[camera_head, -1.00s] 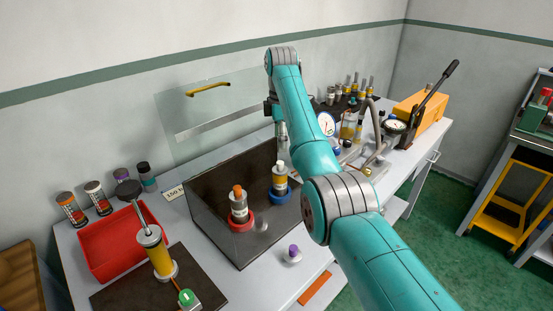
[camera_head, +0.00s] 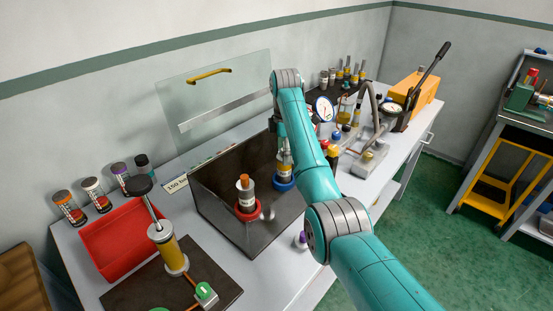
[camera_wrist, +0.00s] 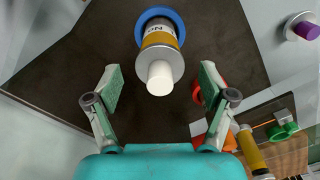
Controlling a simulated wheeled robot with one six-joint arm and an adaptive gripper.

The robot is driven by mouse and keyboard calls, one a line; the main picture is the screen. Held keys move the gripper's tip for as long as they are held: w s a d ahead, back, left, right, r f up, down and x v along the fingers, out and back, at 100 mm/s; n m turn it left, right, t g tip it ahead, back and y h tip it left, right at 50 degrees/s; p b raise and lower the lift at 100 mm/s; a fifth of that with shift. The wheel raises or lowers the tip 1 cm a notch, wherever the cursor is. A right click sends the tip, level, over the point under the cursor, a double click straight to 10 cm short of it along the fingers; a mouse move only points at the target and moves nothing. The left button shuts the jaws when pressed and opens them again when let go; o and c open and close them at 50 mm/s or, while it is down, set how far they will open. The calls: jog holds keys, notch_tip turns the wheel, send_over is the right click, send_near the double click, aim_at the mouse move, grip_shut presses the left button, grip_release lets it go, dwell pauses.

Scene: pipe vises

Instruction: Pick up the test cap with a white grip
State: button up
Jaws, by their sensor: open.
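The test cap with a white grip (camera_wrist: 160,78) stands in a blue ring (camera_wrist: 160,22) inside the dark open-topped box. In the wrist view it has a grey body and a yellow band, and its white grip lies between my open fingers without touching either. My gripper (camera_wrist: 160,82) is open and empty, above the cap. In the head view the cap's body (camera_head: 285,168) shows in the blue ring (camera_head: 284,184), while its grip is hidden behind my gripper and arm.
A cap with an orange grip (camera_head: 245,190) stands in a red ring in the same box (camera_head: 258,238). A purple-gripped cap (camera_wrist: 303,28) stands on the bench outside. A red tray (camera_head: 112,255) and a yellow hand pump (camera_head: 174,255) are at left. Gauges and fittings crowd the right.

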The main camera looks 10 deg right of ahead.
jog(key=shift+d+f, duration=0.15)
jog(key=shift+f, duration=0.4)
jog(key=c, duration=1.3)
jog(key=shift+c, duration=0.2)
